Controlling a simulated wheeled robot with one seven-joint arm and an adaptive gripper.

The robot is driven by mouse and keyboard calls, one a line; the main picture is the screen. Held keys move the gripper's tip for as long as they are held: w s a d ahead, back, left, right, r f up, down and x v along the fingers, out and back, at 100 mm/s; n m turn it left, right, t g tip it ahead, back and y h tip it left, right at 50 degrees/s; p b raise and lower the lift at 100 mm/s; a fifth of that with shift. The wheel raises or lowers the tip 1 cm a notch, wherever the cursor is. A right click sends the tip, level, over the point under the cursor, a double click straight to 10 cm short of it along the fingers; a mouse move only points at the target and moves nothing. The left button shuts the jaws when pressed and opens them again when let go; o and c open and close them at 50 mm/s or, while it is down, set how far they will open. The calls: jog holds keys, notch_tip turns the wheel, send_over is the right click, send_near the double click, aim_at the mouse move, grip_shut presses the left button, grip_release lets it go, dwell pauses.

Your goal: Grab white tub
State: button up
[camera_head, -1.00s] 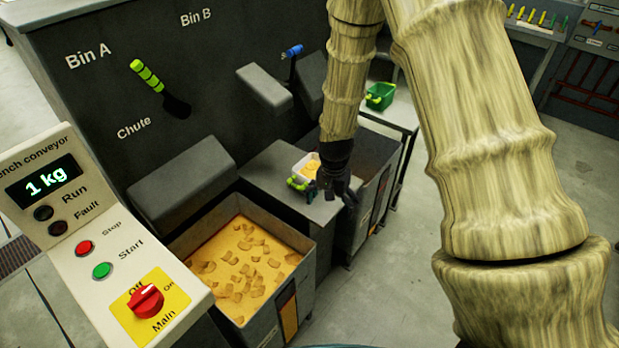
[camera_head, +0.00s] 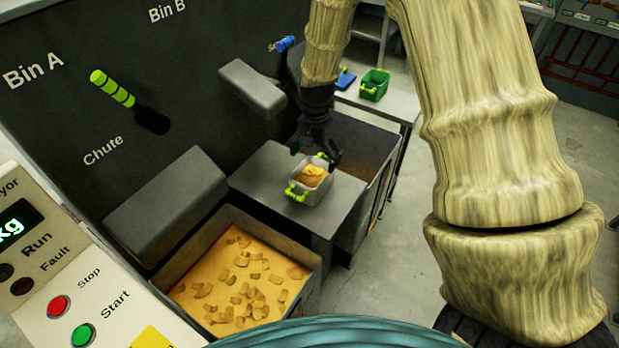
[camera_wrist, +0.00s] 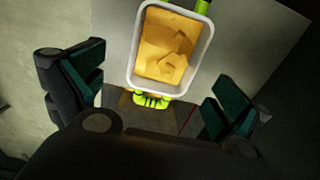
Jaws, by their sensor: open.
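The white tub (camera_head: 316,191) stands on a grey ledge between two bins. It holds yellow-orange material and has bright green handles at its two ends. It also shows in the wrist view (camera_wrist: 137,75), upper middle, with one green handle (camera_wrist: 152,100) nearest my gripper. My gripper (camera_head: 316,158) is above the far end of the tub in the head view. In the wrist view my gripper (camera_wrist: 153,98) is open, with its dark green-padded fingers apart on either side of the near handle. Nothing is between the pads that I can see touching them.
A bin of yellow chips (camera_head: 172,292) stands in front of the ledge, and a darker bin (camera_head: 357,140) behind it. A green tub (camera_head: 374,84) and a blue item (camera_head: 345,79) are on a side table. A grey chute housing (camera_head: 166,207) stands left of the ledge.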

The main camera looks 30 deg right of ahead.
aim_at(312, 180)
jog(key=f, duration=0.2)
jog(key=a+f, duration=0.1)
jog(key=f, duration=0.1)
jog(key=shift+w, duration=0.25)
jog(key=shift+s+f+p, duration=0.15)
jog(key=shift+f+p, duration=0.3)
jog(key=shift+f, duration=0.25)
jog(key=shift+f+p, duration=0.45)
jog(key=shift+f, duration=1.7)
jog(key=c, duration=1.1)
jog(key=shift+o, duration=0.2)
jog(key=shift+r, duration=0.1)
